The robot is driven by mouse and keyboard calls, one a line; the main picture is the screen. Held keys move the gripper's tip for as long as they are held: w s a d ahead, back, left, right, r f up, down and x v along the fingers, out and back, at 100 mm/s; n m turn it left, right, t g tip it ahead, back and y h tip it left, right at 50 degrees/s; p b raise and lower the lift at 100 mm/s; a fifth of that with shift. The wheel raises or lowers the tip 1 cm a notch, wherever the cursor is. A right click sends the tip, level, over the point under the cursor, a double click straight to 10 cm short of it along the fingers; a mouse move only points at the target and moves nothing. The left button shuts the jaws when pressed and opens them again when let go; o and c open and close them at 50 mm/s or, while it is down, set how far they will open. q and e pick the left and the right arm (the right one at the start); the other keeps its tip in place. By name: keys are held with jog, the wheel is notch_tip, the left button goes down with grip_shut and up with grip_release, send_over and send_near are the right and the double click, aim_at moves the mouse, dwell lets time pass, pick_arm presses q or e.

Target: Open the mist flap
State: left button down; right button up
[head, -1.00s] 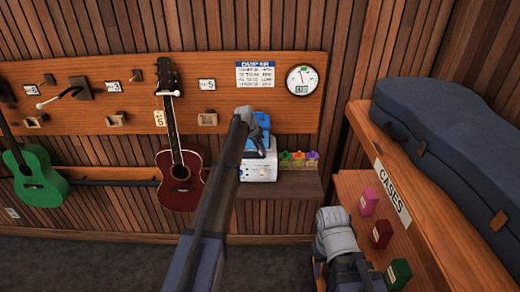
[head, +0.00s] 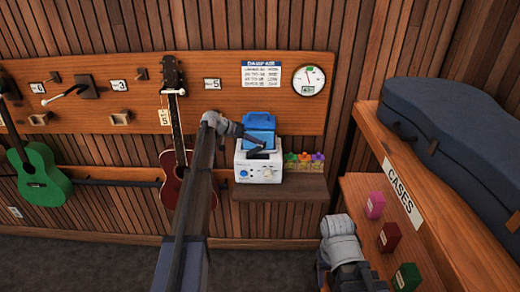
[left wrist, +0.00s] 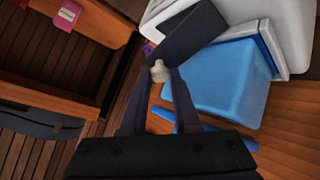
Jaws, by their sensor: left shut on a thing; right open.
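A white humidifier-like machine (head: 259,168) with a blue tank (head: 261,132) stands on a wooden shelf. In the left wrist view its blue tank (left wrist: 218,80) and white body (left wrist: 292,28) fill the upper right. A dark flat flap (left wrist: 186,33) with a small cream knob (left wrist: 160,72) slants out beside the tank. My left gripper (left wrist: 160,80) is shut on the knob, its fingers on either side. In the head view my left gripper (head: 259,145) is at the machine's top front, coming from the left. My right forearm shows low right; its gripper is not visible.
A red ukulele (head: 173,182) hangs to the left, partly behind my left arm. The case shelf (head: 440,225) with a dark case (head: 455,128) is at the right. A round gauge (head: 309,80) is on the wall.

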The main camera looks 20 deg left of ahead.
pick_arm(q)
jog(key=a+t+h+b, duration=0.1)
jog(key=a+h+b, duration=0.1)
jog(key=b, duration=0.2)
jog(key=s+a+n+t+h+b, duration=0.1)
jog(key=a+h+b, duration=0.1)
jog(key=b, duration=0.3)
jog(key=s+a+n+t+h+b, duration=0.1)
jog(key=a+h+b, duration=0.1)
jog(key=b, duration=0.3)
jog(key=shift+a+f+t+h, duration=0.15)
jog(key=shift+a+t+h, duration=0.25)
jog(key=shift+h, duration=0.3)
jog(key=shift+s+a+h+b, duration=0.15)
jog(key=shift+a+h+b, duration=0.25)
jog(key=shift+b, duration=0.55)
jog(key=shift+t, duration=0.3)
jog(key=c, duration=0.6)
grip_release()
jog(key=shift+a, duration=0.15)
jog(key=b+v, duration=0.1)
jog(key=v, duration=0.6)
jog(key=shift+s+a, duration=0.15)
jog(key=shift+a, duration=0.1)
